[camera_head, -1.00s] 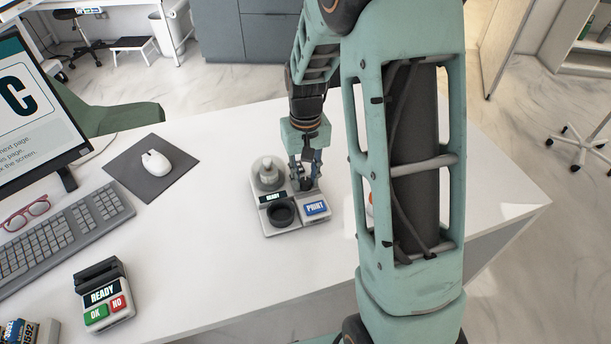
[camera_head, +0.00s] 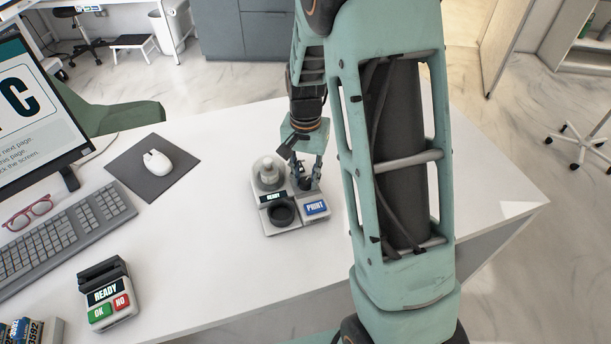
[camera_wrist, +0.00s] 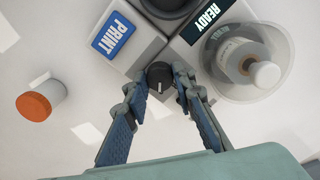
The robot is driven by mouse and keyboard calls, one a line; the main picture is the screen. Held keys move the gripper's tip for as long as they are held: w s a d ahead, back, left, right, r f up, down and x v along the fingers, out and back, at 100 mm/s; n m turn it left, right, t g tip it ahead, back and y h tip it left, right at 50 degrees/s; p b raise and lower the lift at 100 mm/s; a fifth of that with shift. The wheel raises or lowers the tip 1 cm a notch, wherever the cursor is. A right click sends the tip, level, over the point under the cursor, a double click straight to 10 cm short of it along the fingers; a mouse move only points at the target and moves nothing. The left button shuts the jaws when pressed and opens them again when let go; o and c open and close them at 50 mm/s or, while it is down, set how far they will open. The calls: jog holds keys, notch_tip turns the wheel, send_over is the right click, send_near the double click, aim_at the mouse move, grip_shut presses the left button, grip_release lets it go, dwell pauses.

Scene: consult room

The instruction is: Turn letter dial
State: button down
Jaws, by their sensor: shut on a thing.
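The letter dial (camera_wrist: 159,74) is a small black knob with a light pointer mark, on a corner of the grey label device (camera_head: 287,229). In the wrist view my gripper (camera_wrist: 160,85) has its two fingers on either side of the dial, shut on it. In the head view my gripper (camera_head: 307,183) reaches down to the device's back right corner, where the fingers mostly hide the dial. The device has a blue PRINT button (camera_head: 316,208), a dark READY display (camera_head: 273,197) and a round black well (camera_head: 281,213). Any letters around the dial are not readable.
A clear domed part with a white knob (camera_head: 268,172) stands close beside the dial. An orange-capped white bottle (camera_wrist: 38,103) stands near the device in the wrist view. A card reader (camera_head: 106,294), keyboard (camera_head: 66,238) and mouse (camera_head: 156,162) are to the left. The table front is clear.

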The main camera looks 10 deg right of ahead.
aim_at(305, 180)
jog(key=shift+w+r, duration=0.1)
jog(key=c, duration=1.9)
grip_release()
notch_tip(305, 180, up, 12)
